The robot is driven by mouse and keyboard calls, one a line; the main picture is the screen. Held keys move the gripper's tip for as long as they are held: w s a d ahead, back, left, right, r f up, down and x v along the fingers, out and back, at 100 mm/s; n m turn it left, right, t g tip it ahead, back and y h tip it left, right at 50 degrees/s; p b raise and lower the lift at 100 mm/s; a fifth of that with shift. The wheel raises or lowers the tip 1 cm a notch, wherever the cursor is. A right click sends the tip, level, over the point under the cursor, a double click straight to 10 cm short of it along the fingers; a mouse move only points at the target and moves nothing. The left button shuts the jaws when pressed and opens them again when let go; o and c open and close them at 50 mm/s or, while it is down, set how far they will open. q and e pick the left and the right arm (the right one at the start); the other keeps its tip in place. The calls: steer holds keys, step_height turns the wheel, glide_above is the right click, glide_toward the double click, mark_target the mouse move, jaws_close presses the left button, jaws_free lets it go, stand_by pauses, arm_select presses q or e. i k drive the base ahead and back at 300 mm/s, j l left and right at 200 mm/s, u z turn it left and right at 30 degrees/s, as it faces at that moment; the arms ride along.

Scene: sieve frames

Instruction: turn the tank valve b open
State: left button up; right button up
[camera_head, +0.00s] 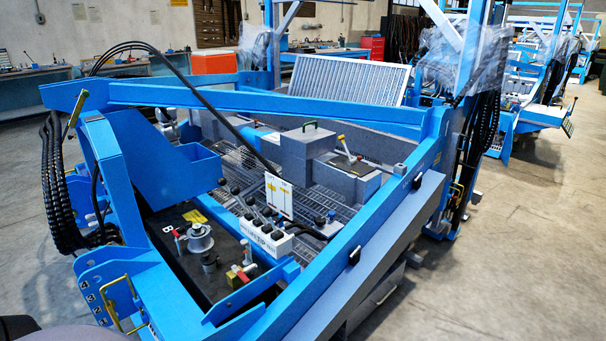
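A black tank top (160,255) lies inside the blue frame at the lower left. A white letter B (167,229) is marked on it. Right beside the letter is a small valve with a red handle (177,234), next to a round silver cap (200,238). A second valve with a red handle and brass body (238,276) sits nearer the front edge of the tank top. The handles are too small to tell how far either valve is turned. Neither of my grippers shows in the head view.
Blue beams (265,103) enclose the tank top, with a blue box (178,172) behind it. A white panel with several black knobs (268,240) and an upright white card (279,196) stand to the right. Black hoses (60,190) hang at the left. Open floor lies at the right.

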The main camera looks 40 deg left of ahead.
mark_target(242, 276)
steer(key=i+l+u, duration=0.1)
steer(key=i+u, duration=0.35)
steer(key=i+l+u, duration=0.15)
steer(key=u, duration=0.3)
steer(key=i+l+u, duration=0.8)
